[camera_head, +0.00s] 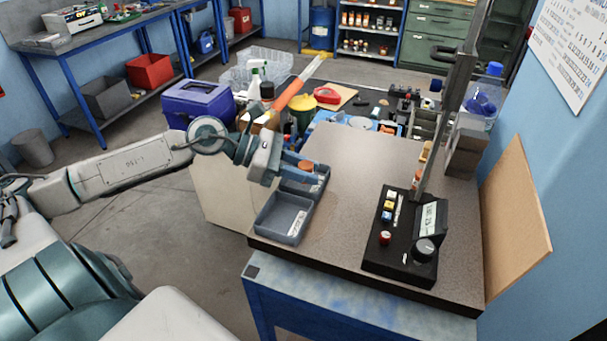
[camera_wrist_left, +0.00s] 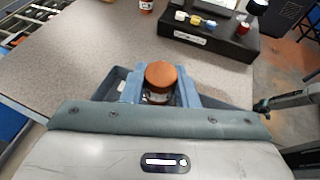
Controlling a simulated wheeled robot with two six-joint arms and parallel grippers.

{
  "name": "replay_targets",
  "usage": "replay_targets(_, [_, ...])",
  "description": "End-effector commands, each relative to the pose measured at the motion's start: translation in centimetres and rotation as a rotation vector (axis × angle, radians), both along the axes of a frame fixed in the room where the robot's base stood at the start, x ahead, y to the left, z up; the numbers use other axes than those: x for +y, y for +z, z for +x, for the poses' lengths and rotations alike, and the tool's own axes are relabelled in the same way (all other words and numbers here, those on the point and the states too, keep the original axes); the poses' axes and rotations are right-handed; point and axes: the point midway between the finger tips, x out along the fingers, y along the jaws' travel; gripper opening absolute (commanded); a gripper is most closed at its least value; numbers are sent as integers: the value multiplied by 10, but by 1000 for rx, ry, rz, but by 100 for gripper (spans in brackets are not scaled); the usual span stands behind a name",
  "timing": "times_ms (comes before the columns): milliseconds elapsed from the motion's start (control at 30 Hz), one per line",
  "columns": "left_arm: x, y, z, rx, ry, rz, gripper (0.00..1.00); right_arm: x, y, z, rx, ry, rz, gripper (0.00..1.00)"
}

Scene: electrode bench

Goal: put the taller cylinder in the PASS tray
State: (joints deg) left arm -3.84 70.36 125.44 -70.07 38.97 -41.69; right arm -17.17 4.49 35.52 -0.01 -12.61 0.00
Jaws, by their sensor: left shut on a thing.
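My left gripper (camera_head: 297,165) is shut on a cylinder with a copper-brown top (camera_head: 306,166), over the far grey-blue tray (camera_head: 321,184). In the left wrist view the cylinder (camera_wrist_left: 161,75) sits between the two blue fingers; its lower part is mostly hidden, so I cannot tell whether it touches the tray floor. The near grey-blue tray (camera_head: 283,217) is empty. Both trays carry white labels too small to read. Another small cylinder (camera_wrist_left: 146,5) with a pale label stands across the bench in the wrist view. My right gripper is not in view.
A black control box (camera_head: 400,250) with buttons and a knob stands on the right of the speckled bench top (camera_head: 345,190). A tall metal column (camera_head: 450,110) rises behind it. The bench between trays and box is clear. A blue-lidded box (camera_head: 198,100) lies beyond the arm.

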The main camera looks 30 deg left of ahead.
Motion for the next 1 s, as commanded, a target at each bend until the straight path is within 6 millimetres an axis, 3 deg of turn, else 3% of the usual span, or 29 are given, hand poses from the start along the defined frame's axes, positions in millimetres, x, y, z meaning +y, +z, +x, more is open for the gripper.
replay_targets(100, [10,3,15,-2,4,-6,0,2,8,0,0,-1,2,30])
replay_targets(300, [19,-1,25,0,0,-2,0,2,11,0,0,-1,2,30])
replay_targets(700, [19,-36,25,2,-1,-3,0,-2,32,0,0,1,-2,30])
replay_targets(1000, [19,-39,25,0,-1,0,0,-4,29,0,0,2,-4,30])
